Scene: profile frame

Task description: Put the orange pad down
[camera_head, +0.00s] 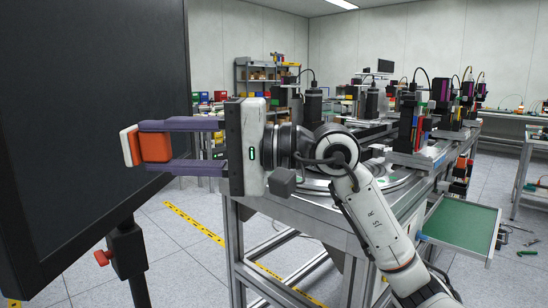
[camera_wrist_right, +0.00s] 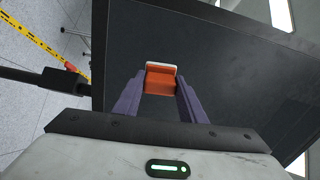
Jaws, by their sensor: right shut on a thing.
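The orange pad (camera_head: 154,146) has a white face on its left side. My right gripper (camera_head: 150,146) is shut on it, with one purple finger above and one below in the head view. The pad is held up in the air in front of a large dark panel (camera_head: 90,120). In the right wrist view the pad (camera_wrist_right: 160,82) sits between the tips of the two purple fingers, its white edge facing the panel (camera_wrist_right: 215,60). I cannot tell whether the white face touches the panel. My left gripper is not in view.
The panel stands on a dark post with a red knob (camera_head: 103,258). A metal workbench (camera_head: 300,215) with machines is behind my right arm. A green tray (camera_head: 462,226) juts out at the right. Yellow tape (camera_head: 195,222) marks the open floor.

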